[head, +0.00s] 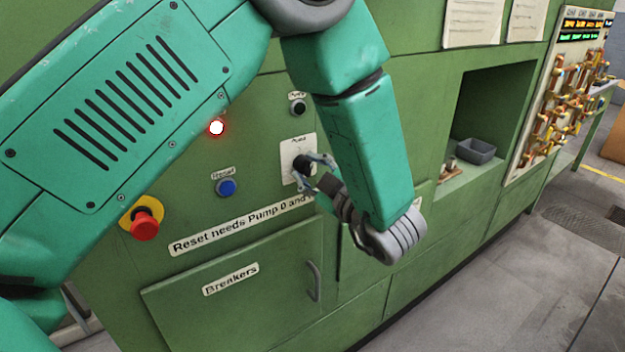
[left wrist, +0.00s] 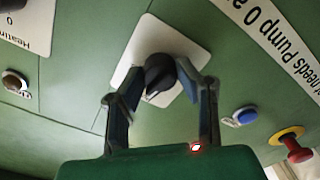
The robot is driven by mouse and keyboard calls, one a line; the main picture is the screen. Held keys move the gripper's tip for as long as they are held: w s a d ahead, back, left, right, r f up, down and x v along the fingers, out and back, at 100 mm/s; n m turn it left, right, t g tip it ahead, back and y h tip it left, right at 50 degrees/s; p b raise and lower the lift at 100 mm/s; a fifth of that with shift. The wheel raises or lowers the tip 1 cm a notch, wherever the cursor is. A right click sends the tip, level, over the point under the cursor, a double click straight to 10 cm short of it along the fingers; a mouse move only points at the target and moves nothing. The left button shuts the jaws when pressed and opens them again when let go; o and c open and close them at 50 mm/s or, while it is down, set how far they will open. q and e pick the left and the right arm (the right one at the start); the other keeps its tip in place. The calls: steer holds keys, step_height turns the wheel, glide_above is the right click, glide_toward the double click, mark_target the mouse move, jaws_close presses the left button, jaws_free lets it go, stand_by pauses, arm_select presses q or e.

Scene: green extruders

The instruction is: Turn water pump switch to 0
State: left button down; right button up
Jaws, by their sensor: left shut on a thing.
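The water pump switch is a black rotary knob (left wrist: 158,72) on a white plate (left wrist: 183,40), seen upside down in the left wrist view. In the head view the knob (head: 302,162) and its plate (head: 288,152) show at the middle, partly hidden by my gripper. My left gripper (head: 316,172) is shut on the knob. In the left wrist view its two fingers (left wrist: 160,76) press on either side of it. The knob's pointer setting is too small to read. My right gripper is not in view.
A blue button (head: 227,187), a red emergency stop (head: 145,224) and a lit red lamp (head: 216,127) are on the green panel. A label (head: 240,226) and breaker door (head: 245,290) lie below. A grey bin (head: 475,151) sits in a recess at right.

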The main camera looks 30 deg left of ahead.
arm_select(q)
steer(key=shift+w+a+n+b, duration=0.1)
steer(key=shift+n+b, duration=1.2)
steer(key=shift+n, duration=0.4)
steer(key=c, duration=1.2)
jaws_free()
steer(key=shift+w+a+f, duration=0.1)
steer(key=shift+w+a, duration=0.05)
steer(key=v, duration=1.2)
steer(key=shift+w+f, duration=0.1)
